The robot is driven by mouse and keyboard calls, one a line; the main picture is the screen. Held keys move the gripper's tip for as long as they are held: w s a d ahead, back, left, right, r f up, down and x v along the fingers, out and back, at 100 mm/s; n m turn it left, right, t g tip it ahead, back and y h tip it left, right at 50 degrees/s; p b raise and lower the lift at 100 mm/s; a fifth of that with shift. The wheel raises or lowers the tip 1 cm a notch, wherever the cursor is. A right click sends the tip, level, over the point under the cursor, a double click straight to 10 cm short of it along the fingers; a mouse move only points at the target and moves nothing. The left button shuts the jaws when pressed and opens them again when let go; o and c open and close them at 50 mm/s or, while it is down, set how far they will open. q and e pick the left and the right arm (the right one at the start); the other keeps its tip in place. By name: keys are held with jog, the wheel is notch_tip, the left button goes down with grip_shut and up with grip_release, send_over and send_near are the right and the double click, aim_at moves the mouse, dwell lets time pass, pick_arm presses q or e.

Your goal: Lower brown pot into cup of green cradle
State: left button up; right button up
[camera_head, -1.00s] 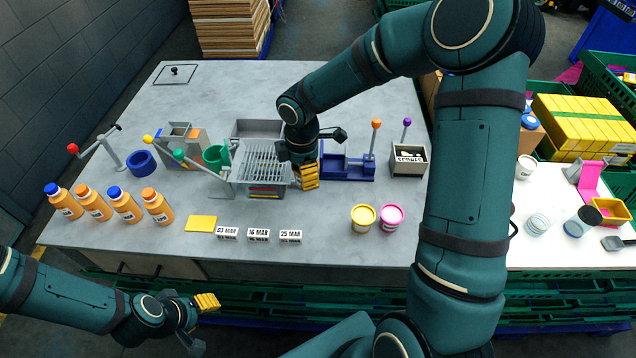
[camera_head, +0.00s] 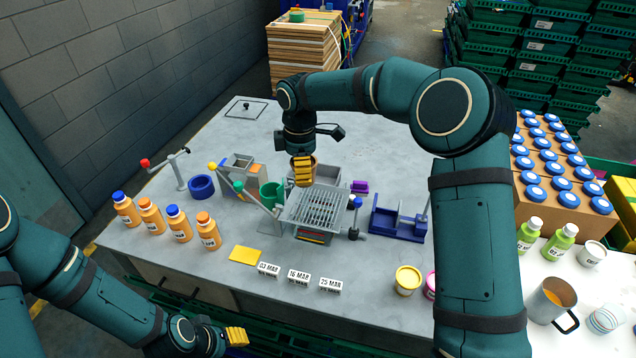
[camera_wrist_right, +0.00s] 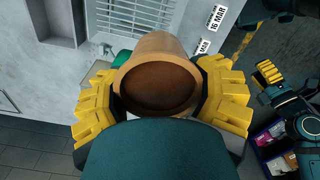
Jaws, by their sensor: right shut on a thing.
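The brown pot (camera_wrist_right: 158,80) is between the yellow fingers of my right gripper (camera_wrist_right: 163,100) in the right wrist view, its brown round face towards the camera. In the head view my right gripper (camera_head: 303,170) is shut on the pot and hides most of it. It is near the rear left of the metal grate, right of and behind the green cup of the cradle (camera_head: 272,194). A green edge (camera_wrist_right: 121,58) shows beside the pot in the right wrist view. The pot looks apart from the cup. My left gripper (camera_head: 236,337) is low at the front; its opening is unclear.
The grate (camera_head: 318,207) stands right of the green cup. A lever with a green knob (camera_head: 238,186) slopes in front of the cup. A blue ring (camera_head: 202,187) and several orange bottles (camera_head: 180,224) stand to the left. A blue fixture (camera_head: 398,222) is to the right.

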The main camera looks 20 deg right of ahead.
jog(key=w+a, duration=0.2)
jog(key=w, duration=0.1)
jog(key=w+a+r, duration=0.1)
jog(key=w+a, duration=0.2)
jog(key=w+a+r, duration=0.1)
jog(key=w+a, duration=0.1)
jog(key=w, duration=0.2)
jog(key=shift+w+a, duration=0.1)
jog(key=shift+a, duration=0.2)
jog(key=shift+r, duration=0.1)
dwell(0.6)
jog(key=shift+f+b, duration=2.45)
jog(key=shift+f, duration=4.05)
jog(key=shift+f+b, duration=0.45)
jog(key=shift+f, duration=0.9)
jog(key=o, duration=1.3)
